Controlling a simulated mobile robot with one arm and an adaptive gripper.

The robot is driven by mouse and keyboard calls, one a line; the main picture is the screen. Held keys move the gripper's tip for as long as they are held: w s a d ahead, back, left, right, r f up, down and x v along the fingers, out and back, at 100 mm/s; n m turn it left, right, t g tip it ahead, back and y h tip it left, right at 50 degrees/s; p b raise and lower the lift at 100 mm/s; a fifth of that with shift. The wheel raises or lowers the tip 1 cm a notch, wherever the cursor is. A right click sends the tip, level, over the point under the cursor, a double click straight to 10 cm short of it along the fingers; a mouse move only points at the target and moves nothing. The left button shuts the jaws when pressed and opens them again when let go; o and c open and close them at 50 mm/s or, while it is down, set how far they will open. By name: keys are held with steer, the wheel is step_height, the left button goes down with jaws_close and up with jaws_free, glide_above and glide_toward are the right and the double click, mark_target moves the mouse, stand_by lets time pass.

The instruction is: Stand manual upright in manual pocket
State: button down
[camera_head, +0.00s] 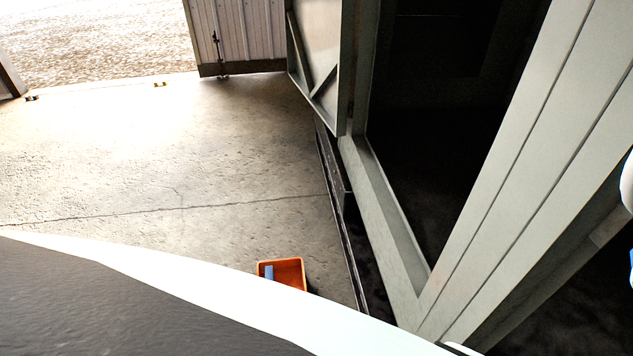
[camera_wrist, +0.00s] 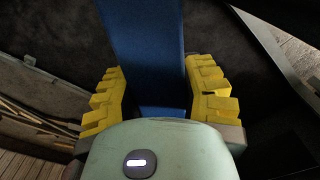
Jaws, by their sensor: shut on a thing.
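In the wrist view, my gripper (camera_wrist: 157,72) has yellow stepped fingers on both sides of a flat blue piece (camera_wrist: 148,35), which I take to be the manual. It is shut on this piece, which runs from between the fingers out past the top of the picture. The piece's far end is cut off. My gripper does not show in the head view. I cannot clearly make out the manual pocket in either view. The open door (camera_head: 322,55) of the enclosure shows slanted bars on its face in the head view.
The pale grey enclosure frame (camera_head: 385,215) surrounds a dark interior on the right. An orange bin (camera_head: 297,275) with a small blue item in it is on the concrete floor (camera_head: 150,160). The floor left of the enclosure is largely clear. Dark surfaces surround the gripper.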

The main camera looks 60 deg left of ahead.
steer(key=s+d+r+n+p, duration=0.3)
steer(key=s+d+n+p, duration=0.1)
steer(key=s+d+p, duration=0.6)
steer(key=s+d+r+n+p, duration=0.3)
steer(key=s+d+n+p, duration=0.3)
steer(key=d+p, duration=0.4)
step_height(320, 180, down, 18)
steer(key=s+m+b, duration=0.1)
steer(key=b, duration=0.8)
steer(key=shift+a, duration=0.45)
steer(key=shift+f, duration=0.1)
steer(key=c, duration=0.6)
jaws_free()
steer(key=shift+b, duration=0.3)
step_height(320, 180, up, 12)
steer(key=p, duration=0.5)
steer(key=shift+a, duration=0.1)
